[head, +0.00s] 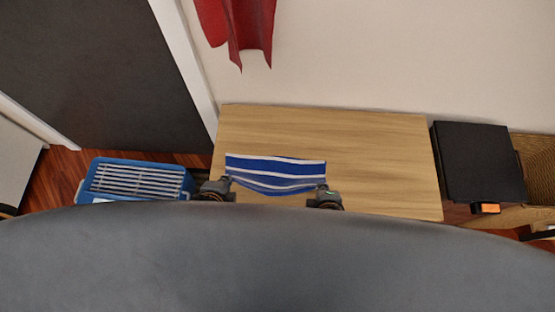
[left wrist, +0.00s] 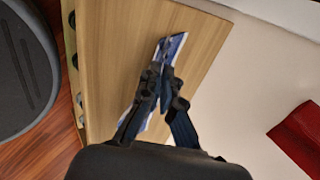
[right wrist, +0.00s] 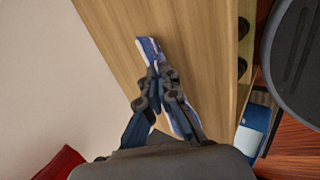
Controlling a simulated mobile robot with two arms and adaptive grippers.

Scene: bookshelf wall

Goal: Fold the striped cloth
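The striped cloth (head: 275,167) is blue with white stripes. Its far part lies on the wooden table, and its near edge sags in a curve between my two grippers. My left gripper (head: 226,182) is at the cloth's near left corner and my right gripper (head: 323,189) is at its near right corner. In the left wrist view, the fingers (left wrist: 160,74) are closed together on the cloth (left wrist: 175,46). In the right wrist view, the fingers (right wrist: 160,73) are likewise closed on the cloth (right wrist: 149,49). The fingers hide the gripped corners.
The wooden table (head: 375,150) is bare to the right of the cloth and behind it. A blue slatted crate (head: 135,178) stands left of the table. A black box-like object (head: 480,163) is at the right. A red cloth (head: 245,25) hangs on the wall.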

